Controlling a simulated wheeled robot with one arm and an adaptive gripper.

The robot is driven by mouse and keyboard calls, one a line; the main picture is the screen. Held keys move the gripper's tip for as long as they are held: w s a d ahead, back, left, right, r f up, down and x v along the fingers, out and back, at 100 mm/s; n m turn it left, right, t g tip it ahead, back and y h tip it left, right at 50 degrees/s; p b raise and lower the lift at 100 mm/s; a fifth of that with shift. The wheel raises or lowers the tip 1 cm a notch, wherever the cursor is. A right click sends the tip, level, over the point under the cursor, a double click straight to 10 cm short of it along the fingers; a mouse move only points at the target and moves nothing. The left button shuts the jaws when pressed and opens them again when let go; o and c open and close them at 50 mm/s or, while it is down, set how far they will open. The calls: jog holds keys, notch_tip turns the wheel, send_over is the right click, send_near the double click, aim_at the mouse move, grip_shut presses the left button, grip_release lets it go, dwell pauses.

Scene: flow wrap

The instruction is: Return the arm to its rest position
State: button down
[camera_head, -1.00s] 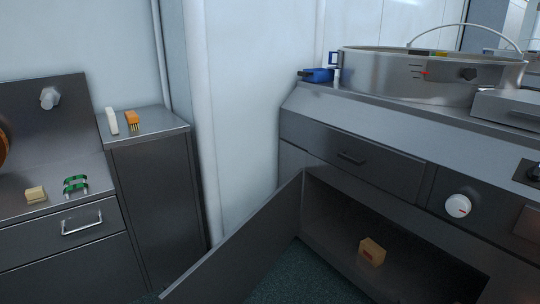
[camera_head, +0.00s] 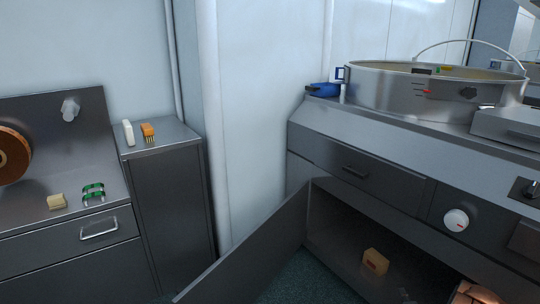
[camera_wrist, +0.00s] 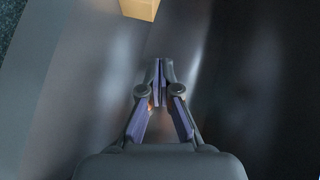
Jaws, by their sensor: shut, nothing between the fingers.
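My gripper (camera_wrist: 160,85) shows in the wrist view with its two fingers together at the tips and nothing between them. It is over a smooth grey metal surface. A tan box (camera_wrist: 140,8) lies beyond the fingertips at the top edge of that view, apart from them. In the head view a tan box (camera_head: 375,261) with a red mark sits inside the open lower cabinet (camera_head: 335,235).
The cabinet door (camera_head: 250,250) stands open toward the left. A large round metal pan (camera_head: 420,90) and a blue item (camera_head: 323,90) are on the counter above. On the left are a cream block (camera_head: 57,201), a green item (camera_head: 93,192), an orange item (camera_head: 148,131) and a white item (camera_head: 128,132).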

jog(key=w+a+r+n+g+y+p, duration=0.15)
jog(key=a+r+p, duration=0.25)
jog(key=r, duration=0.5)
jog(key=w+a+r+n+g+p, duration=0.2)
jog(key=a+r+n+p, duration=0.1)
jog(key=r, duration=0.6)
jog(key=s+a+r+n+g+p, duration=0.2)
jog(key=s+a+r+p, duration=0.15)
jog(key=r, duration=0.55)
jog(key=s+a+r+n+g+p, duration=0.2)
jog(key=a+r+p, duration=0.25)
jog(key=r, duration=0.35)
jog(key=s+a+r+n+g+p, duration=0.3)
jog(key=s+a+r+p, duration=0.2)
jog(key=s+r, duration=0.6)
jog(key=s+a+r+n+g+y+p, duration=0.1)
jog(key=s+a+r+n+g+p, duration=0.2)
jog(key=s+a+r+p, duration=0.3)
jog(key=s+a+r+n+g+p, duration=0.3)
jog(key=s+r, duration=1.3)
jog(key=s, duration=1.2)
jog(key=a+p, duration=0.2)
jog(key=a, duration=0.3)
jog(key=shift+s+r+g+p, duration=0.3)
jog(key=shift+s+r+g, duration=0.05)
jog(key=shift+s+r, duration=0.05)
